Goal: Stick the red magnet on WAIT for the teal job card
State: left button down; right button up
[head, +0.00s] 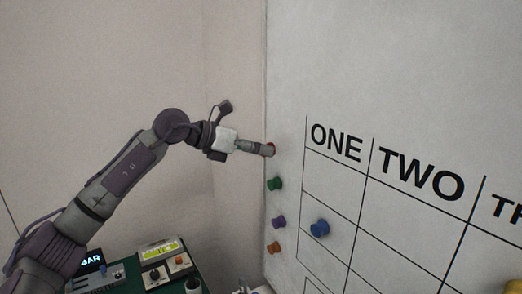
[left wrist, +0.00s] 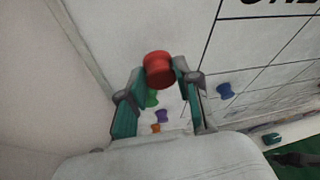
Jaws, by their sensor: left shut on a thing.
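The red magnet (head: 271,150) is at the left edge of the white board (head: 400,90), level with the heading ONE. My left gripper (head: 265,149) is shut on it. In the left wrist view the red magnet (left wrist: 159,68) sits between the two fingertips (left wrist: 160,78), in front of the board. I cannot tell whether the magnet touches the board. The board's grid shows the headings ONE and TWO and part of a third. No WAIT label and no teal job card can be made out. My right gripper is not in view.
Green (head: 275,184), purple (head: 279,222) and orange (head: 274,248) magnets run down the board's left margin. A blue magnet (head: 319,228) is under ONE; a yellow one (head: 514,287) is at lower right. A green bench (head: 120,268) with small devices stands at lower left.

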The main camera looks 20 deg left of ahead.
pick_arm(q)
jog(key=shift+s+a+b, duration=0.6)
jog(key=shift+s+a, duration=0.3)
jog(key=shift+s, duration=0.25)
jog(key=shift+s+a+b, duration=0.55)
jog(key=shift+s+a, duration=0.3)
jog(key=shift+s, duration=0.25)
jog(key=shift+f, duration=0.1)
dwell(0.3)
